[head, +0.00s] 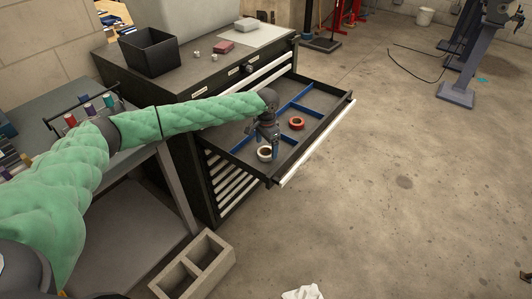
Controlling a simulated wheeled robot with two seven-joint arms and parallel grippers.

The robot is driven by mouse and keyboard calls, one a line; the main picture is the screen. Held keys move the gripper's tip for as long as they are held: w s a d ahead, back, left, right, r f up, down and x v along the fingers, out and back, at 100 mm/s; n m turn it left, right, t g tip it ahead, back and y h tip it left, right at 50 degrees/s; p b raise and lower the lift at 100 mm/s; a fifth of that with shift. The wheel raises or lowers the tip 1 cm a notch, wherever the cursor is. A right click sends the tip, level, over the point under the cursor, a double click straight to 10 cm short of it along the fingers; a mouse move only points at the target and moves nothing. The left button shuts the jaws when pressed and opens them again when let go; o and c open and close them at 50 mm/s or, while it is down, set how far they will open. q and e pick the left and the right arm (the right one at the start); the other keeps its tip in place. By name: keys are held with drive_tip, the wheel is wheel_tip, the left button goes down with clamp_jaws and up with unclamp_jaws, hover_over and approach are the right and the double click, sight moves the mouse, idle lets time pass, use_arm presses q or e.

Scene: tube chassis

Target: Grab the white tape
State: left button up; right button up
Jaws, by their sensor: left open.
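The white tape (265,154) is a small pale roll with a dark centre. It lies in the front left part of the open drawer (318,129). My left gripper (267,143) reaches in from the left over the drawer, pointing down just above the white tape. Its jaws are open, and whether a finger touches the roll is too small to tell. A red tape roll (296,123) lies to the right in another part of the drawer. My right gripper is not in view.
Blue dividers (299,109) split the drawer. The dark tool cabinet (190,72) carries a black bin (151,52) on top. A workbench (62,112) with spools stands at left. A cinder block (194,265) lies on the floor. The floor at right is mostly clear.

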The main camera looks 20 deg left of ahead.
use_arm(q)
drive_tip(key=shift+f, duration=1.35)
drive_tip(key=shift+c, duration=0.5)
drive_tip(key=c, duration=1)
drive_tip(key=shift+r, duration=0.1)
